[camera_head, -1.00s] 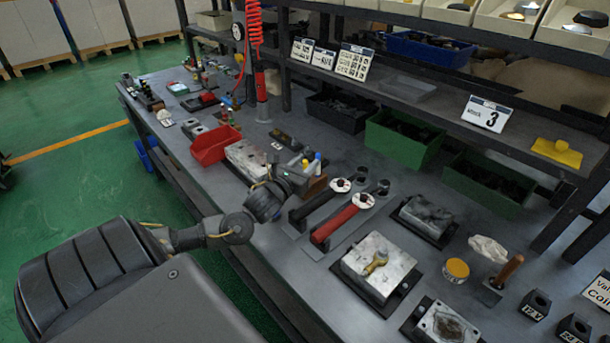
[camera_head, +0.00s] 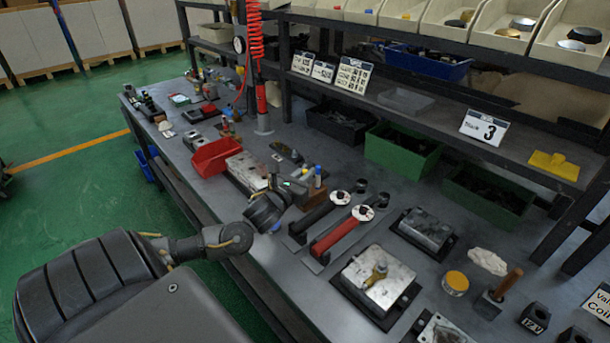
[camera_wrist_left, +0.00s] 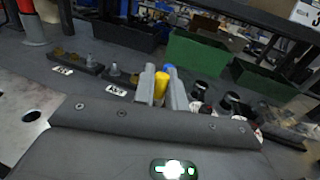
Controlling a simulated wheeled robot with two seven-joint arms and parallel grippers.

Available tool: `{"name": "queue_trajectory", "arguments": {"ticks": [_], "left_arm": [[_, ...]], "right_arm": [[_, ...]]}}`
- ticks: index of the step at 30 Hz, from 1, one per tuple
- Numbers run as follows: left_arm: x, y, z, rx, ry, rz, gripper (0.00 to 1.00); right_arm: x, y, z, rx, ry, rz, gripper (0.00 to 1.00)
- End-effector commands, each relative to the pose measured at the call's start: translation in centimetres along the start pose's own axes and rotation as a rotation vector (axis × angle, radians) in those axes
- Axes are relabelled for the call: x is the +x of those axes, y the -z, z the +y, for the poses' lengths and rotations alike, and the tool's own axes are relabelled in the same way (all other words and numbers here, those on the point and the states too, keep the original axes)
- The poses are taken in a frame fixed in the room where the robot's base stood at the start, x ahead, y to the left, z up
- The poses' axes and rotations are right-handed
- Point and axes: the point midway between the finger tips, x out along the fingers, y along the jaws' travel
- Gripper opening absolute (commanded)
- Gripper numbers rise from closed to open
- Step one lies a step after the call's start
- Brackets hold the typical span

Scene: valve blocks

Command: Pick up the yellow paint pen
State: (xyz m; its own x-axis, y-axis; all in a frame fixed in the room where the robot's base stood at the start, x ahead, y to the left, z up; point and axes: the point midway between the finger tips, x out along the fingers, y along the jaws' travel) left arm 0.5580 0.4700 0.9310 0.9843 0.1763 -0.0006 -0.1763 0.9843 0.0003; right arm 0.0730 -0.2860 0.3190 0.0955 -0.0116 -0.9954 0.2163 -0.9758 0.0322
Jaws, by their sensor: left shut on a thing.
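The yellow paint pen (camera_wrist_left: 161,84) stands upright between the two fingers of my left gripper (camera_wrist_left: 161,90) in the left wrist view. The gripper is shut on it. A blue-topped pen (camera_wrist_left: 170,69) is just behind it. In the head view my left gripper (camera_head: 291,185) is over the small pen holder (camera_head: 313,194), with the blue-topped pen (camera_head: 318,172) beside it. The gripper mostly hides the yellow pen there. I cannot tell whether the pen is clear of the holder. My right gripper is out of view.
Two torque wrenches, black (camera_head: 318,218) and red (camera_head: 343,232), lie right of the holder. A red bin (camera_head: 215,155) and a metal block (camera_head: 246,171) are to its left. Green bins (camera_head: 401,150) and a shelf (camera_head: 420,115) stand behind.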

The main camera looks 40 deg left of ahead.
Motion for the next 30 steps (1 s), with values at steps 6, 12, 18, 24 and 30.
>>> {"name": "queue_trajectory", "arguments": {"ticks": [6,12,18,24,30], "left_arm": [[-0.8,-3.5,-0.3,-0.002,0.004,0.002,0.00],[-3.2,-6.8,-0.9,-0.003,0.003,0.002,0.00],[-6.7,-9.6,-1.8,-0.005,0.003,0.007,0.00],[-10.4,-11.1,-2.7,-0.004,0.001,0.004,0.00],[-12.6,-11.7,-3.3,-0.002,0.000,0.002,0.00]], "right_arm": [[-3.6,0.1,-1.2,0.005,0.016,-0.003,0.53],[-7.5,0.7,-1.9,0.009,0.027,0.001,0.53],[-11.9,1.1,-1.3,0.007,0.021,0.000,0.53],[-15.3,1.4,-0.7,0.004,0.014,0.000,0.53],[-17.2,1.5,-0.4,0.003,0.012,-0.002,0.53]]}}
